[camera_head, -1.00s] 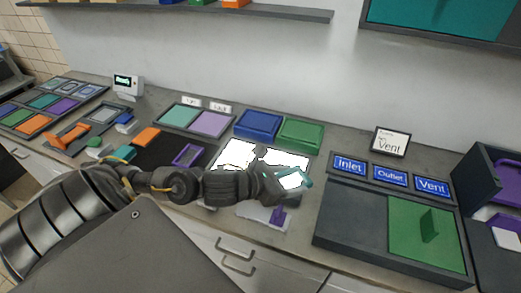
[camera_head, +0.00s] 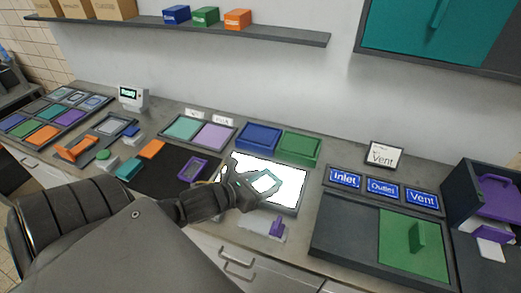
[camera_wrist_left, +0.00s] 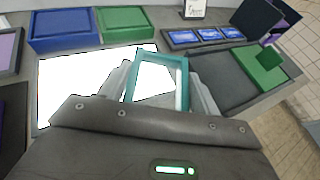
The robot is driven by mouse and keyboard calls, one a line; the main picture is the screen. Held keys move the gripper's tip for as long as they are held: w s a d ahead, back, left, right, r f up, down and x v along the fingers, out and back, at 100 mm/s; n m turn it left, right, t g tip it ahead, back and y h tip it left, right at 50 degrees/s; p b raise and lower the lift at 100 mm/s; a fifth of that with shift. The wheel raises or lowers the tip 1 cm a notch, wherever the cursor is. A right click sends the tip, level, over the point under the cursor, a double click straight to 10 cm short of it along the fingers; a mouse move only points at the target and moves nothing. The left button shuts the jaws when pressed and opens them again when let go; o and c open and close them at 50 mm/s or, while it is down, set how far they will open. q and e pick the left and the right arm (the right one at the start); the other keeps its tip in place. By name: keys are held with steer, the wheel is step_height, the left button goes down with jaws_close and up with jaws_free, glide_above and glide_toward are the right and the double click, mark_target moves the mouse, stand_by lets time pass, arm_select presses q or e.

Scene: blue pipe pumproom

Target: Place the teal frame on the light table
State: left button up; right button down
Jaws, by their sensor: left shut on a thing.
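The teal frame (camera_head: 276,180) is an open rectangle held in my left gripper (camera_head: 257,186). It is over the right part of the bright white light table (camera_head: 294,184). In the left wrist view the frame (camera_wrist_left: 183,82) stands between the two grey fingers of my left gripper (camera_wrist_left: 160,85), which is shut on it. The lit panel (camera_wrist_left: 70,82) shows beside the frame and through its opening. I cannot tell whether the frame's lower edge touches the panel. My right gripper is not in view.
Blue (camera_head: 258,137) and green (camera_head: 299,147) trays stand behind the light table. A purple frame (camera_head: 193,169) lies on a dark mat to its left. A purple piece (camera_head: 277,227) stands in front. A dark tray with a green half (camera_head: 405,245) is at right.

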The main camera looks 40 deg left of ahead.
mark_target(256, 176)
arm_select(q)
steer(key=shift+s+a+r+p, duration=0.2)
steer(key=shift+a+r+p, duration=0.2)
steer(key=shift+p, duration=0.1)
steer(key=shift+s+a+r+n+y+p, duration=0.2)
steer(key=shift+s+a+n+y+p, duration=0.25)
steer(key=shift+a, duration=0.3)
steer(key=shift+s+a+r, duration=0.15)
steer(key=shift+s+a, duration=0.05)
steer(key=shift+s, duration=0.15)
steer(key=shift+a, duration=0.1)
steer(key=shift+f, duration=0.2)
